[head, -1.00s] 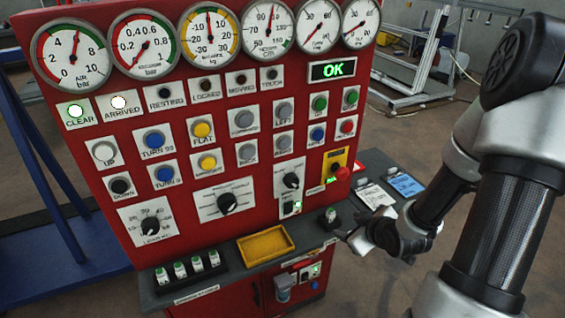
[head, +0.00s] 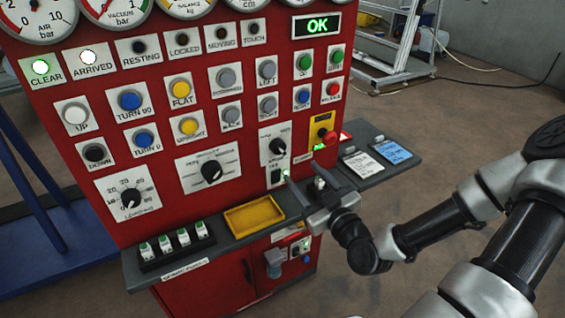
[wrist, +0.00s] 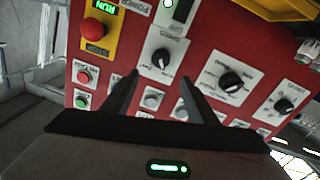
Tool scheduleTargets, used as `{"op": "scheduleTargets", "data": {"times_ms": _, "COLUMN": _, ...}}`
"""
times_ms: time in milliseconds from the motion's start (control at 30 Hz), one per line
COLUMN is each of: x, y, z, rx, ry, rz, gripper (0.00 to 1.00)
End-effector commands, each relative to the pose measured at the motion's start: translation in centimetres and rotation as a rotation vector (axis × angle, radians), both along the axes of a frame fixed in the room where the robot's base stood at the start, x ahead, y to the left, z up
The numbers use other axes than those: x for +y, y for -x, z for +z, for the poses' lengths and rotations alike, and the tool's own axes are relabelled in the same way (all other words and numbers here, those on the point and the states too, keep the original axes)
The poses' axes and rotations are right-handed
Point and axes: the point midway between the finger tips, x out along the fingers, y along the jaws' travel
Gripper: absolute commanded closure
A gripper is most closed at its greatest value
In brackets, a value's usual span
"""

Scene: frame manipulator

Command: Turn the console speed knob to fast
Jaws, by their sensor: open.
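The red console panel (head: 230,143) carries several black rotary knobs on white plates. One small knob (head: 279,146) sits above a green-lit switch; in the wrist view that knob (wrist: 161,58) lies just beyond my fingertips. A middle knob (head: 210,171) has a wide plate and also shows in the wrist view (wrist: 232,80). A third knob (head: 131,198), at lower left, has a numbered scale. The labels are too small to tell surely which is speed. My gripper (head: 302,170) is open and empty, in front of the panel's lower right. Its fingers (wrist: 159,77) are apart from the knobs.
A red emergency button (head: 330,138) on a yellow plate is close to my gripper's right. The grey shelf (head: 225,238) below juts out and holds a yellow tray (head: 254,217) and several green-topped blocks (head: 172,241). Push buttons (head: 232,116) fill the panel above.

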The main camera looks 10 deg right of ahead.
Motion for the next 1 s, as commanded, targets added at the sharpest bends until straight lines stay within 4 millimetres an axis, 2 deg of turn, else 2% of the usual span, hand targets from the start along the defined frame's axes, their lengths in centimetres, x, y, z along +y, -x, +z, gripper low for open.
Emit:
{"op": "scheduleTargets", "data": {"times_ms": 33, "x": 0.2, "y": -0.5, "z": -0.9, "rx": -0.004, "ry": 0.005, "rz": 0.002, "gripper": 0.47}}
{"op": "scheduleTargets", "data": {"times_ms": 67, "x": 0.4, "y": -0.7, "z": -0.9, "rx": -0.003, "ry": 0.003, "rz": 0.002, "gripper": 0.47}}
{"op": "scheduleTargets", "data": {"times_ms": 400, "x": 2.4, "y": -7.8, "z": 0.1, "rx": 0.000, "ry": -0.002, "rz": 0.003, "gripper": 0.47}}
{"op": "scheduleTargets", "data": {"times_ms": 600, "x": 3.1, "y": -10.7, "z": 0.0, "rx": 0.002, "ry": -0.003, "rz": 0.002, "gripper": 0.47}}
{"op": "scheduleTargets", "data": {"times_ms": 800, "x": 3.5, "y": -11.8, "z": 0.0, "rx": 0.003, "ry": -0.001, "rz": 0.002, "gripper": 0.47}}
{"op": "scheduleTargets", "data": {"times_ms": 1000, "x": 3.5, "y": -11.9, "z": 0.0, "rx": 0.003, "ry": 0.000, "rz": 0.002, "gripper": 0.47}}
